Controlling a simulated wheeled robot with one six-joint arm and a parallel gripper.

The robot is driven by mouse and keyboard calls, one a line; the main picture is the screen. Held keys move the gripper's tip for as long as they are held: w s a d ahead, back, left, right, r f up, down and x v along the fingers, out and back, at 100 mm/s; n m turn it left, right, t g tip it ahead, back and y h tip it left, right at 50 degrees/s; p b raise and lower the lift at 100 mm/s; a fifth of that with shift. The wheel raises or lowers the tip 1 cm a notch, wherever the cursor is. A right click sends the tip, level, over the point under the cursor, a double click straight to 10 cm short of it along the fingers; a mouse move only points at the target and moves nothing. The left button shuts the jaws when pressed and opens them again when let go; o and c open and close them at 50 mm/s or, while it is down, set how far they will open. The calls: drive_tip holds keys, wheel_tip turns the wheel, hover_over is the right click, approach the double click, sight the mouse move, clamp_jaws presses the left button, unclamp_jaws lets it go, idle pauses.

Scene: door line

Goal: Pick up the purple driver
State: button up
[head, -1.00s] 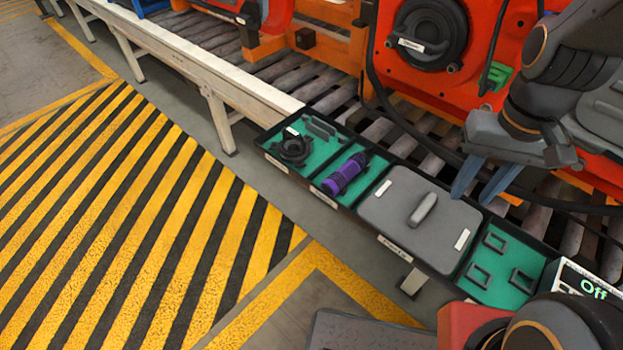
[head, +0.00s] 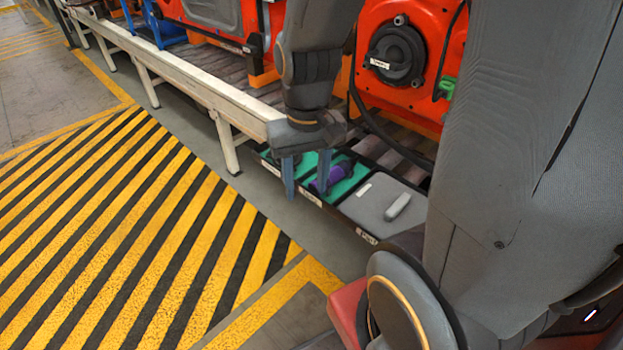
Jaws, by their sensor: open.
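The purple driver (head: 334,177) lies in a green-lined compartment of the black tray (head: 345,212) beside the conveyor. My gripper (head: 306,185) points down with its two blue fingers apart and nothing between them that I can make out. In the picture the right finger overlaps the left end of the driver and hides part of it. The left finger is in front of the tray's left compartment. I cannot tell how high the fingertips are above the tray or whether they touch the driver.
A grey lid with a handle (head: 396,207) covers the compartment right of the driver. Orange machine units (head: 415,60) stand on the rollers behind. A pale rail (head: 190,80) runs along the conveyor. My arm hides the right side. Striped floor (head: 140,220) at left is clear.

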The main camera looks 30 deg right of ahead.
drive_tip(key=w+d+f+m+p, duration=0.2)
drive_tip(key=w+d+m, duration=0.4)
drive_tip(key=w, duration=0.1)
drive_tip(key=m+t+p, duration=0.1)
drive_tip(key=m+p, duration=0.1)
drive_tip(key=m, duration=0.4)
hover_over(335, 170)
drive_tip(key=s, duration=0.2)
drive_tip(key=f, duration=0.5)
drive_tip(key=shift+w, duration=0.2)
drive_tip(key=shift+w+d+f+m, duration=0.1)
drive_tip(key=shift+d+f+m, duration=0.05)
drive_tip(key=shift+f+m, duration=0.15)
drive_tip(key=shift+w+a+f, duration=0.1)
drive_tip(key=shift+w+f, duration=0.1)
drive_tip(key=shift+f, duration=1)
drive_tip(key=shift+w+a+f, duration=0.1)
drive_tip(key=shift+w+f, duration=0.15)
drive_tip(key=shift+f, duration=0.9)
drive_tip(key=shift+w+f, duration=0.2)
drive_tip(key=shift+f, duration=1)
drive_tip(key=shift+c, duration=0.4)
clamp_jaws()
